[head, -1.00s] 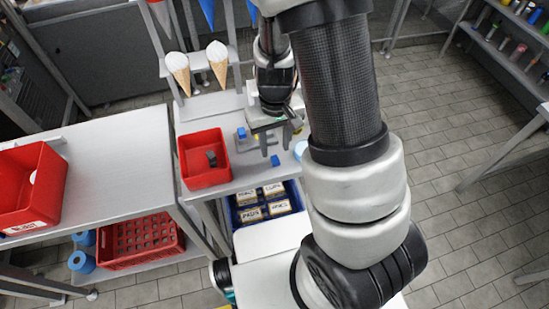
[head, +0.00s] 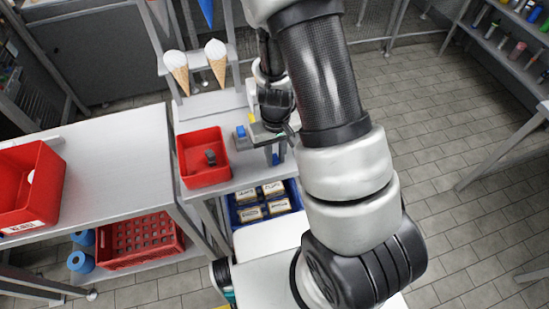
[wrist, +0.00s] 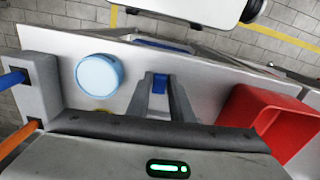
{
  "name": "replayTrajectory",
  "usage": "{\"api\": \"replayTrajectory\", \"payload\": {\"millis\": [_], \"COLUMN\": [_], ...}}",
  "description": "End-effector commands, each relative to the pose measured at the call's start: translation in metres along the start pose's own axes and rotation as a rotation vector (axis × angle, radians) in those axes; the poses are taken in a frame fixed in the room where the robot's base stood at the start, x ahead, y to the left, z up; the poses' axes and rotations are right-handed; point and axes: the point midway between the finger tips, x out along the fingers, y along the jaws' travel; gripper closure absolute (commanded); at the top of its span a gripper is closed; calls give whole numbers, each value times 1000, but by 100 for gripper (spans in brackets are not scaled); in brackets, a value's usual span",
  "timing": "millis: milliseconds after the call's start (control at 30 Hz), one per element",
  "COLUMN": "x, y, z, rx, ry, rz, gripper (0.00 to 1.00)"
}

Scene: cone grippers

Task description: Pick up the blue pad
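A small blue pad (wrist: 160,83) shows between the fingertips of my gripper (wrist: 160,94) in the wrist view. The grey fingers stand apart on either side of it; I cannot tell whether they touch it. In the head view my gripper (head: 271,150) is low over the right part of the grey worktop, and the blue pad (head: 276,159) is partly hidden by the fingers.
A red bin (head: 190,174) with a dark item inside stands left of the gripper. A light-blue round thing (wrist: 98,75) and a grey block (wrist: 40,85) with blue and orange rods are on the worktop. Ice-cream cones (head: 216,64) stand on a rack behind.

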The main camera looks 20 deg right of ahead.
Motion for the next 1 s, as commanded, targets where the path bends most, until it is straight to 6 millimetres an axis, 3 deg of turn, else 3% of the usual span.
{"api": "replayTrajectory", "payload": {"millis": [33, 100, 433, 800, 1000], "x": [0, 0, -6, -75, -99], "y": [0, 0, 0, -1, 0], "z": [0, 0, 0, -1, 0], "rx": [0, 0, 0, -2, -1], "ry": [0, 0, 1, 4, 1], "rz": [0, 0, 0, -1, 0], "gripper": [90, 100, 100, 100, 100]}}
